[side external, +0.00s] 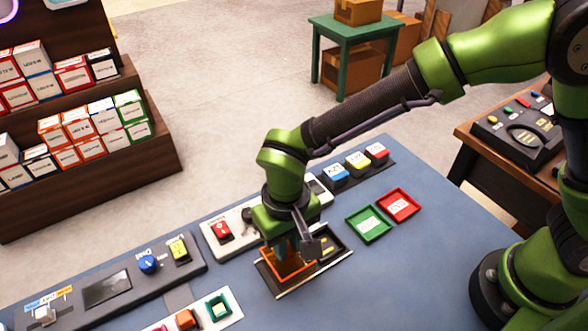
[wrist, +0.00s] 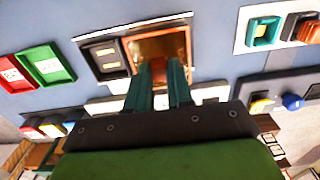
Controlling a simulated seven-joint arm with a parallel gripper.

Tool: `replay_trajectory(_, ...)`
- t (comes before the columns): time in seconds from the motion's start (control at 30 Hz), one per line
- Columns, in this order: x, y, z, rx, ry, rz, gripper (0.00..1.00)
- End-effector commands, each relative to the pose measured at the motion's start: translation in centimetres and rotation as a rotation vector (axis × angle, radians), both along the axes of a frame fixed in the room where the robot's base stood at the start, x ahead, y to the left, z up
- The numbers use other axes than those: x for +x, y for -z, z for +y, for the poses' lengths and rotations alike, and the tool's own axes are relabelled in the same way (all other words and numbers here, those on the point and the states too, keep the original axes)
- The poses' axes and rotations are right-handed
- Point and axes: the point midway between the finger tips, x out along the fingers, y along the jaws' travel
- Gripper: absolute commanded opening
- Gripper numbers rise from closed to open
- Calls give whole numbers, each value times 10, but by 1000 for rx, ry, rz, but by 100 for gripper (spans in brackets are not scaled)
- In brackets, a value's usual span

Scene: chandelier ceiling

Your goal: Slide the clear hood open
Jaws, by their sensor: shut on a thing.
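The hood unit is a dark panel with a pale rim (side external: 345,257) on the blue table, below my gripper. The hood (side external: 290,270) shows as an orange-tinted, see-through square over the left part of the panel. In the wrist view it is the orange-brown square (wrist: 143,47) at the panel's right side. The dark part with small pale marks (wrist: 103,56) beside it is uncovered. My gripper (wrist: 158,80) points down with its teal fingers shut on a narrow orange-brown part of the hood. The fingers partly hide this grip; in the side view the arm hides some of it.
A green tray (side external: 369,224) and a red tray (side external: 399,205) lie to the right. A light panel with a red button (side external: 222,231) stands close behind. A dark console with a blue knob (side external: 148,264) is at left. Colored buttons (side external: 357,161) line the back.

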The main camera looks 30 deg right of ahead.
Motion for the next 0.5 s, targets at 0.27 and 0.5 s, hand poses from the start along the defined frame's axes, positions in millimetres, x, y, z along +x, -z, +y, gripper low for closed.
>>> replay_trajectory(0.27,1,-1,10,1,0,-4,0)
replay_trajectory(0.5,0,-1,10,1,0,-4,38)
